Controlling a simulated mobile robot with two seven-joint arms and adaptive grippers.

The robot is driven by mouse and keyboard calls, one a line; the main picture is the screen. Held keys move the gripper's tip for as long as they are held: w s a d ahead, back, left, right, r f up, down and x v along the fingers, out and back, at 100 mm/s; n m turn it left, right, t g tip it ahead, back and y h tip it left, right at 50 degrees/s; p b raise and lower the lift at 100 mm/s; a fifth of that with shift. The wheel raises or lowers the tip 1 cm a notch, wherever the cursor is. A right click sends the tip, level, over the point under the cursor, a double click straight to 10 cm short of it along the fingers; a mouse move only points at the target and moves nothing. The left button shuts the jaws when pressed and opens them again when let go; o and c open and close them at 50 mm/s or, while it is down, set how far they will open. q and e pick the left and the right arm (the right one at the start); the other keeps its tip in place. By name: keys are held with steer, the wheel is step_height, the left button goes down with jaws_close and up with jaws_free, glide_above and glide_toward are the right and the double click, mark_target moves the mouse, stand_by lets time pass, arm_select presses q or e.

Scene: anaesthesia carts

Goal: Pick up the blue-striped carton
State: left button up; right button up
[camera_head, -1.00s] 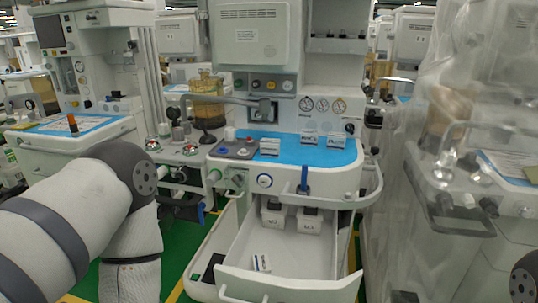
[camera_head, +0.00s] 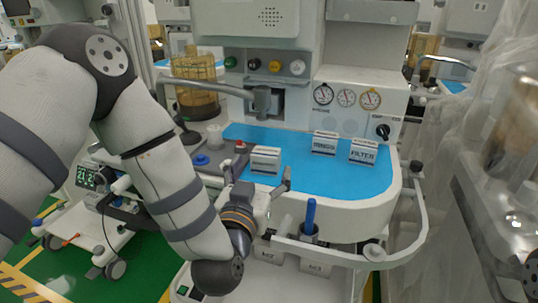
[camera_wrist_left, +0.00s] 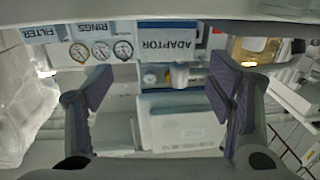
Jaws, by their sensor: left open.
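A white carton labelled ADAPTOR (camera_head: 265,160) stands upright on the blue top of the middle cart. It appears upside down in the left wrist view (camera_wrist_left: 168,42), with a blue band along its edge; I cannot tell whether the band is a stripe or the mat. My left gripper (camera_head: 258,183) is open and empty, just in front of this carton at the cart's front edge. In the left wrist view its fingers (camera_wrist_left: 160,88) are spread apart, with the carton beyond them. My right gripper is not in view.
A RINGS carton (camera_head: 324,143) and a FILTER carton (camera_head: 364,152) stand to the right on the blue top (camera_head: 300,183). A front rail (camera_head: 345,259) and a blue upright item (camera_head: 310,215) are close to my gripper. A drawer with white boxes (camera_head: 308,266) is below.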

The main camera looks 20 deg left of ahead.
mark_target(264, 158)
arm_select(q)
steer(key=w, duration=0.5)
steer(key=w+a, duration=0.1)
steer(key=w, duration=0.2)
steer(key=shift+b, duration=0.3)
steer(key=c, duration=1.3)
